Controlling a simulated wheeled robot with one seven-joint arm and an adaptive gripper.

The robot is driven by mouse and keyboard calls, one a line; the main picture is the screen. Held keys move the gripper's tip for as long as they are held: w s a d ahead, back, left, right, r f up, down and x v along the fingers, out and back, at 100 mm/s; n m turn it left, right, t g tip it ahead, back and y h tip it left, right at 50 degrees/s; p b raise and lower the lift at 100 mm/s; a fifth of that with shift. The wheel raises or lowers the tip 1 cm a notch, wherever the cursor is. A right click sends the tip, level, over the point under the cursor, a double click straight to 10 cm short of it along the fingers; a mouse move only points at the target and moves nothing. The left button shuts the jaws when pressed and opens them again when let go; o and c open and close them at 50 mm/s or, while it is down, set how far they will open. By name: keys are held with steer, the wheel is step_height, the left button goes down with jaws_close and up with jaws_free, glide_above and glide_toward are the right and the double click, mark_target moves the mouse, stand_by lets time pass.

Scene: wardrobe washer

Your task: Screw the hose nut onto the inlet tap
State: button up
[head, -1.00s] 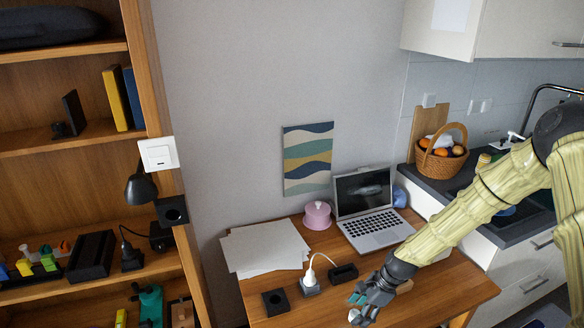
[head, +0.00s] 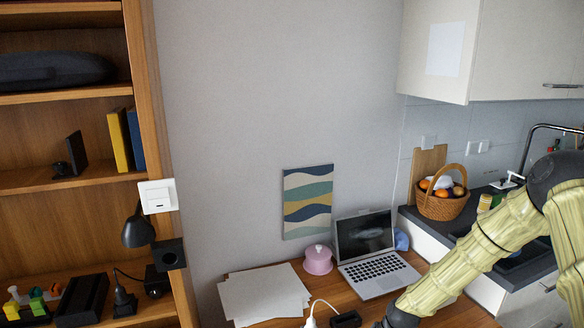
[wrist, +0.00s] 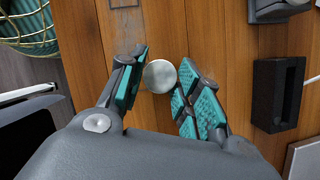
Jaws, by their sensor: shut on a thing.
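My gripper (wrist: 160,84) shows in the wrist view with its teal-padded fingers on either side of a round, pale grey metallic piece (wrist: 159,76). It is shut on this piece, above the wooden desk. I cannot tell from its round end whether this is the hose nut. In the head view my fingers are cut off by the bottom edge. I cannot make out an inlet tap or a hose in either view.
The desk (head: 279,268) holds a laptop (head: 372,268), a pink lidded pot (head: 318,260), papers (head: 262,296) and a white plug (head: 310,322). A black tray (wrist: 262,96) lies right of my fingers. A bookcase (head: 160,95) stands left; a counter with a basket (head: 440,207) is right.

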steer(key=shift+r, duration=0.1)
steer(key=shift+w+r+p, duration=0.1)
steer(key=shift+r+p, duration=1.7)
steer(key=shift+r, duration=0.65)
